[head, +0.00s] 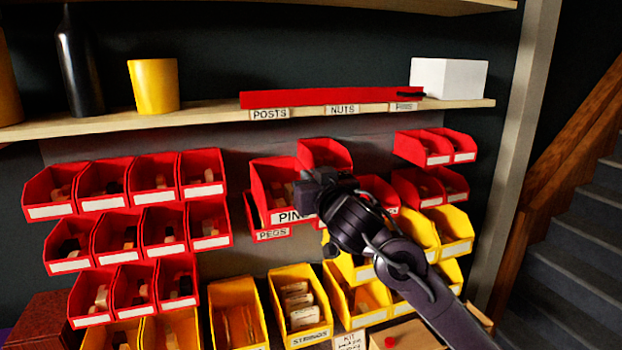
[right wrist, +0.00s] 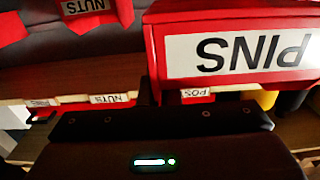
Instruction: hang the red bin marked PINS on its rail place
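The red bin marked PINS (head: 272,182) is in the middle of the head view, upright, in front of the bin wall. Its label is partly covered by my right gripper (head: 318,188), which is at the bin's right front side. In the right wrist view the PINS bin (right wrist: 232,16) fills the upper right, its label upside down. The gripper appears shut on the bin's edge; the fingertips are mostly hidden. A red bin marked PEGS (head: 272,235) shows just below and behind it. The rail behind the PINS bin is hidden. My left gripper is not in view.
Another red bin (head: 325,153) hangs just behind, to the right. Red bins (head: 153,175) hang at left, yellow bins (head: 450,228) at right. Above is a shelf (head: 210,115) with a red strip (head: 320,98) and labels POSTS and NUTS. A bare gap (head: 372,158) shows beside the upper bin.

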